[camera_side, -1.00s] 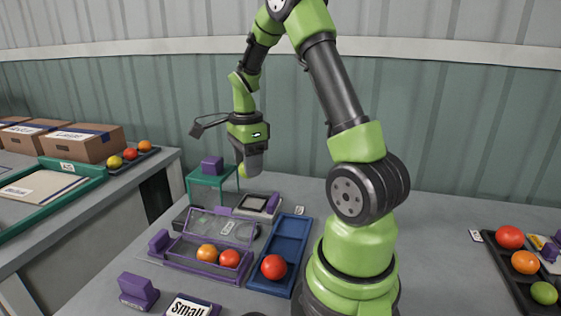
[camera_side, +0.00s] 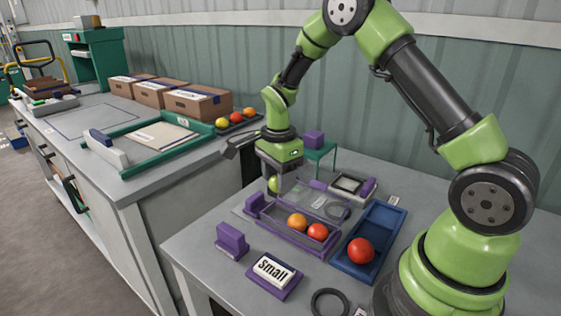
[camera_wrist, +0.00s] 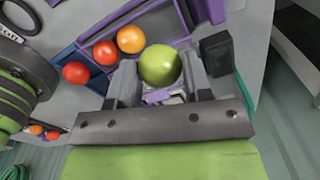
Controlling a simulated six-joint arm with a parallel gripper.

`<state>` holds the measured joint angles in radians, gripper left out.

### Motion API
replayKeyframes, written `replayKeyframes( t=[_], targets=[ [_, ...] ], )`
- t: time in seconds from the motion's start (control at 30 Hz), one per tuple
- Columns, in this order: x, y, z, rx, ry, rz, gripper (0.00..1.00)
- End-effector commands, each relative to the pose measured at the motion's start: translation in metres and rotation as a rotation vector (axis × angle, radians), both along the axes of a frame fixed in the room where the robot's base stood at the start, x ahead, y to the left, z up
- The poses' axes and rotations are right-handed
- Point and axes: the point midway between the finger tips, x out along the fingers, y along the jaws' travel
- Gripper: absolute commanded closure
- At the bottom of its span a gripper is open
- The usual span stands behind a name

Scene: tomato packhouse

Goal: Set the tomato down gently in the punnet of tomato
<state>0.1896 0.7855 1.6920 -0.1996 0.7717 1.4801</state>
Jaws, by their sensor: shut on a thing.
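My gripper (camera_side: 276,178) is shut on a yellow-green tomato (camera_side: 273,184), held just behind the left part of the punnet as seen in the side view. The wrist view shows this tomato (camera_wrist: 160,65) between my two fingers. The clear, purple-edged punnet (camera_side: 283,233) has its lid standing open at the back. An orange tomato (camera_side: 297,222) and a red tomato (camera_side: 318,232) sit side by side in its right part. The punnet's left part looks empty. The exact gap between the held tomato and the punnet cannot be told.
A blue tray (camera_side: 382,222) with one red tomato (camera_side: 360,250) stands right of the punnet. A green stand (camera_side: 322,154) with a purple block and a scale-like device (camera_side: 350,186) are behind. A purple block (camera_side: 231,240) and a "small" sign (camera_side: 272,270) stand in front.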

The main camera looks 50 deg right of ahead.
Motion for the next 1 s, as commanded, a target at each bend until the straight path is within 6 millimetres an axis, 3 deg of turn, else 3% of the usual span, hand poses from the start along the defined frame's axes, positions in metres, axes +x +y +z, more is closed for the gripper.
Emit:
replayKeyframes(
  t=[0.6, 1.0],
  targets=[
    [0.000, 0.000, -0.053, 0.001, 0.002, 0.000, 0.66],
    [0.000, 0.000, -0.062, 0.000, -0.001, -0.001, 0.66]
  ],
)
